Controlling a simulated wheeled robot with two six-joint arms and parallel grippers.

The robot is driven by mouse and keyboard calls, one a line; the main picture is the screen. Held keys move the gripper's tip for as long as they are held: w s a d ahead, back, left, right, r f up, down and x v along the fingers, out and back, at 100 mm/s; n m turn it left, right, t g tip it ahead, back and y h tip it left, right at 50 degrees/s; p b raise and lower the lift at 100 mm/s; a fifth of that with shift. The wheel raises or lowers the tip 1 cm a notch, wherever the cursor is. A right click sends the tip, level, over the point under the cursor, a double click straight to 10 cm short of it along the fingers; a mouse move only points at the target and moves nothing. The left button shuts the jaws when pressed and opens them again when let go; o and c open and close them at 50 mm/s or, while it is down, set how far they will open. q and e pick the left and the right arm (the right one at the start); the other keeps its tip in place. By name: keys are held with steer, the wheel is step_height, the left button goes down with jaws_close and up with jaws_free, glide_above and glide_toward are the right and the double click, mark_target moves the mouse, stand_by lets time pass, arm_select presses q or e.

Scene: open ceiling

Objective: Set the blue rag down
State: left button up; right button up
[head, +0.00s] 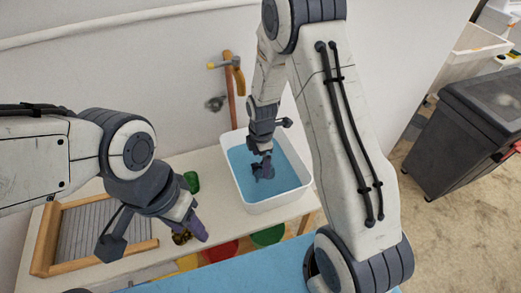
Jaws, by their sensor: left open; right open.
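I cannot clearly make out a separate blue rag. A white tub (247,206) with a flat blue fill stands on the light bench. My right gripper (263,171) reaches down into the tub, its dark fingers open over or at the blue fill. Whether a dark blue cloth lies at its fingertips is too small to tell. My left gripper (195,227) is open near the front edge of the bench, left of the tub, with purple-looking fingers. I see nothing clearly held in it.
A wooden-framed ribbed board (52,242) lies at the left of the bench. A green object (191,182) sits behind my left gripper. Red (220,251) and green (268,236) bins show below the bench. A hammer (229,75) hangs on the wall. A dark lidded bin (455,140) stands right.

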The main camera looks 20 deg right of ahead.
mark_target(260, 170)
step_height(260, 170, up, 7)
steer(key=s+a+r+m, duration=0.4)
steer(key=s+a+r, duration=0.4)
steer(key=s+a, duration=0.15)
steer(key=s+a+r+m, duration=0.1)
steer(key=s+r+m, duration=0.1)
steer(key=s, duration=0.5)
steer(key=s+a+r+m+y, duration=0.1)
steer(key=s+r+m, duration=0.1)
steer(key=s+m, duration=0.3)
steer(key=s, duration=0.3)
steer(key=shift+s+a+r+g, duration=0.15)
steer(key=shift+s+r+g, duration=0.1)
steer(key=shift+g, duration=0.05)
